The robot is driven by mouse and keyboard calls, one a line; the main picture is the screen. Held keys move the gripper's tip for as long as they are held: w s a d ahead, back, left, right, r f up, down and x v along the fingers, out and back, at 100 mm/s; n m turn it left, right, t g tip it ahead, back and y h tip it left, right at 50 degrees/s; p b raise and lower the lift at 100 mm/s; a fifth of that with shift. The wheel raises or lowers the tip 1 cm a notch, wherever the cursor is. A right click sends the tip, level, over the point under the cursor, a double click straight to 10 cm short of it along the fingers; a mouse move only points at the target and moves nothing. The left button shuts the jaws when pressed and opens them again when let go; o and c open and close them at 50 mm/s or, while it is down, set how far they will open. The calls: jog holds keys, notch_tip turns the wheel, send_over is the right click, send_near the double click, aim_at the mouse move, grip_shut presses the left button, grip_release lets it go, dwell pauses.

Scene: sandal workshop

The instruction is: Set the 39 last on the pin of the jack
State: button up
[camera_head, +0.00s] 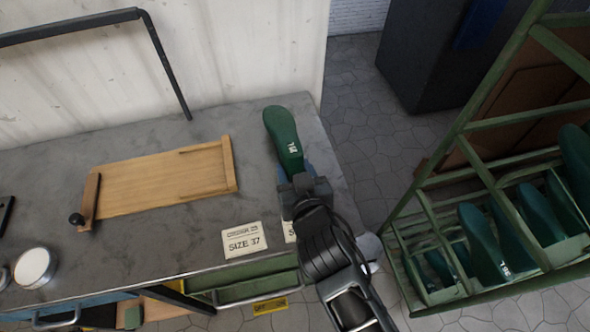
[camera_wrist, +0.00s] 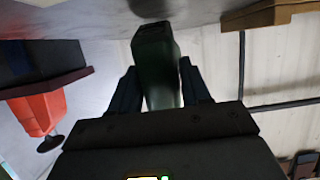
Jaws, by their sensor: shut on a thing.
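My gripper (camera_head: 290,183) is shut on a green shoe last (camera_head: 284,138) near the right end of the grey bench. The last carries a small white marking that I cannot read for certain. In the wrist view, the two fingers (camera_wrist: 158,70) sit on either side of the last (camera_wrist: 155,62), which points toward the bench surface. A dark patch (camera_wrist: 150,8) lies by the far end of the last in that view; I cannot tell whether it is a shadow or part of a fixture. No jack or pin can be made out clearly; the last and gripper hide that spot.
A wooden board (camera_head: 150,188) lies on the bench (camera_head: 120,240) left of the last. A "SIZE 37" card (camera_head: 243,241) lies at the front edge, beside a mostly hidden card. A round tin (camera_head: 35,266) stands far left. A green rack (camera_head: 437,290) with several lasts stands right.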

jog(key=shift+f, duration=0.2)
dwell(0.5)
jog(key=o, duration=1.1)
jog(key=shift+c, duration=0.2)
jog(key=shift+o, duration=0.3)
jog(key=shift+f, duration=0.15)
jog(key=shift+s, duration=0.15)
jog(key=b+v, duration=0.1)
jog(key=v, duration=0.6)
jog(key=shift+s+d, duration=0.15)
jog(key=shift+s, duration=0.1)
jog(key=s+d+r+m+h, duration=0.1)
jog(key=s+d+r, duration=0.1)
jog(key=s+d, duration=0.75)
jog(key=s+d+r+m+h, duration=0.1)
jog(key=s+d+r, duration=0.1)
jog(key=s+d, duration=0.8)
jog(key=s+d+r+m+t+h, duration=0.1)
jog(key=s+r, duration=0.6)
jog(key=s, duration=0.3)
jog(key=shift+s+h, duration=0.25)
jog(key=shift+h, duration=0.15)
